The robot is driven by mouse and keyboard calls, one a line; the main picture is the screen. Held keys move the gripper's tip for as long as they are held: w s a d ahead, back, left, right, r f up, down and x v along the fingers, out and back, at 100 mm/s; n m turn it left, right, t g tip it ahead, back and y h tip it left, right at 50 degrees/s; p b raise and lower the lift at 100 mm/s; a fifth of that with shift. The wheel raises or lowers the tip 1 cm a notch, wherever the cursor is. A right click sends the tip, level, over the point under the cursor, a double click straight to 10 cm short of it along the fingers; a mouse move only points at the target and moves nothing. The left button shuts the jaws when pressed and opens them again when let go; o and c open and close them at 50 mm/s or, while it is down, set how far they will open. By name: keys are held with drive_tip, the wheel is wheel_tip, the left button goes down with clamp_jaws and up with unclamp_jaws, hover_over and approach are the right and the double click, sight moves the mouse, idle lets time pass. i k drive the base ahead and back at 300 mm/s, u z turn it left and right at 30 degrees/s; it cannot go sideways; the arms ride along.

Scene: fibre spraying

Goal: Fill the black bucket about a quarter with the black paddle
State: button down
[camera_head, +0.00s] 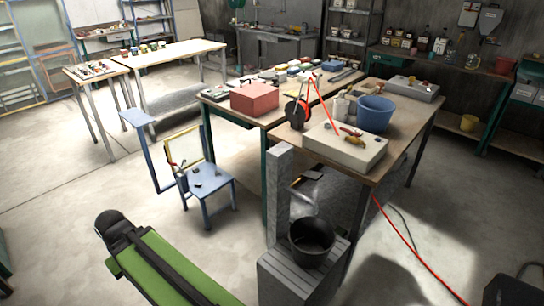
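The black bucket (312,242) stands upright on a grey block-like stand in the lower middle. Its inside is dark, so I cannot tell what it holds. A thin, pale curved shape, perhaps its handle, rises above the rim. A small dark object with an orange-tan part (307,177) shows beside the grey post, near the table's front edge. I cannot tell whether it is the black paddle. My green arm with a black rounded end reaches in at the lower left, apart from the bucket. No gripper fingers show.
A grey post (278,195) rises behind the bucket. A blue chair (207,187) stands at left. A red hose (405,240) crosses the floor at right.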

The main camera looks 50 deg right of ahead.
sight(308, 175)
drive_tip(key=z, duration=0.25)
drive_tip(key=i, duration=1.5)
drive_tip(key=z, duration=0.55)
drive_tip(key=k, duration=0.95)
drive_tip(key=z, duration=0.15)
drive_tip(key=i, duration=0.95)
drive_tip(key=u, duration=0.05)
